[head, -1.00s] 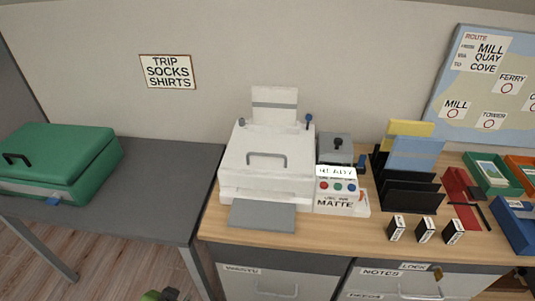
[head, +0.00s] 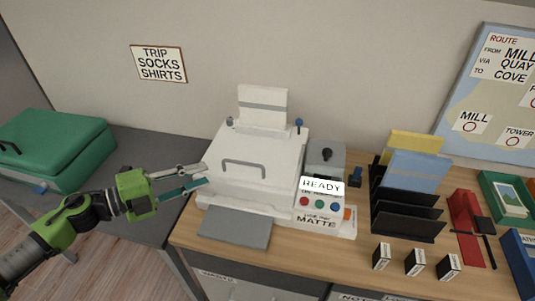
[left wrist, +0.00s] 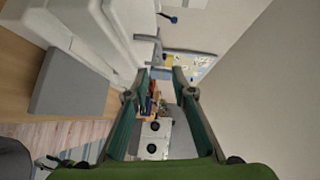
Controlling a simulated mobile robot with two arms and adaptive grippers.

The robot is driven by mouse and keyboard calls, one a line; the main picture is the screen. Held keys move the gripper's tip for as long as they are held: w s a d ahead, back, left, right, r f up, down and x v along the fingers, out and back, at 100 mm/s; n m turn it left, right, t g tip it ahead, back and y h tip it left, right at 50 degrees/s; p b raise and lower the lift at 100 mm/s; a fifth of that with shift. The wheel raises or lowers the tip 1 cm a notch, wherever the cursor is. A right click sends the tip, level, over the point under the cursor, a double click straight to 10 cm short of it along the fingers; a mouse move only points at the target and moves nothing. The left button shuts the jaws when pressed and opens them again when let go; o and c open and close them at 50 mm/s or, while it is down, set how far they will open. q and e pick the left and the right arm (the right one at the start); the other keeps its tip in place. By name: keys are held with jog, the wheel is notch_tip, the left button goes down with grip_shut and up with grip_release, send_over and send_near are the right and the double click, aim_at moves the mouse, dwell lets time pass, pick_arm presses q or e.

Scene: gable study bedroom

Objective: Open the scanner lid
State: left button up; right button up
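The white scanner (head: 262,192) stands on the wooden desk with its lid (head: 262,148) down. The lid has a grey bar handle (head: 244,166) on top, which also shows in the left wrist view (left wrist: 176,48). My left gripper (head: 206,174) is at the left side of the scanner, left of the handle. In the left wrist view its two fingers (left wrist: 161,80) are apart with nothing between them, and the handle is beyond the fingertips. In the head view the fingertips overlap the scanner's left edge; I cannot tell whether they touch it. My right gripper is not in view.
A grey tray (head: 236,228) sticks out in front of the scanner. A button panel with a READY sign (head: 323,186) and a black file rack (head: 405,215) stand to its right. A green suitcase (head: 60,145) lies on the dark table at left.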

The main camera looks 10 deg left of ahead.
aim_at(244, 164)
pick_arm(q)
jog(key=p+x, duration=0.3)
jog(key=x, duration=0.8)
jog(key=shift+d, duration=0.4)
jog(key=shift+w+d+f, duration=0.2)
jog(key=shift+w+d, duration=0.25)
jog(key=shift+d, duration=0.1)
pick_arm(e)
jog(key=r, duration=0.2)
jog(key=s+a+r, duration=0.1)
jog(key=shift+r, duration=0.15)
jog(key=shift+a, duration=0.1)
pick_arm(q)
jog(key=shift+c, duration=0.7)
grip_shut()
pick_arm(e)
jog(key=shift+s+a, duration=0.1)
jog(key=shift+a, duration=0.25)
